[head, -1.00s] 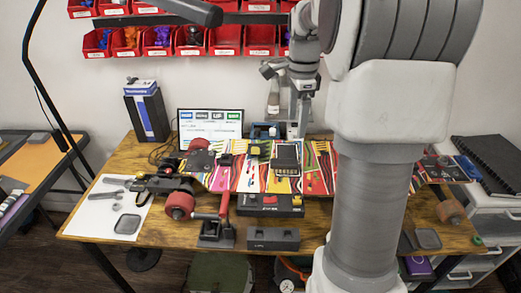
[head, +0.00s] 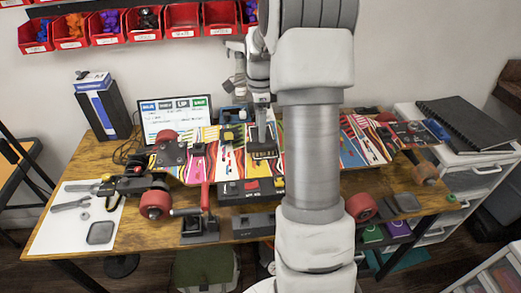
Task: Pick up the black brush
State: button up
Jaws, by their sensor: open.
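A long board with a multicoloured striped face (head: 355,140) lies across the wooden table. A dark block-like item (head: 264,152) near its middle may be the black brush; it is small and I cannot be sure. My gripper (head: 262,103) points down just behind and above this item, partly hidden by my own arm. The jaws are open and I see nothing held in them. My arm hides the part of the board to the right of the item.
A laptop-like screen (head: 175,118) and a dark blue box (head: 104,105) stand at the back left. A white sheet with tools (head: 60,232) lies at the left. Red wheels (head: 155,204) and a black-and-red tool (head: 205,225) crowd the front. A black notebook (head: 470,122) lies at the right.

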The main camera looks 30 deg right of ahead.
aim_at(261, 145)
notch_tip(261, 145, down, 8)
jog(key=shift+r+b, duration=0.15)
jog(key=shift+b, duration=0.25)
grip_shut()
dwell(0.3)
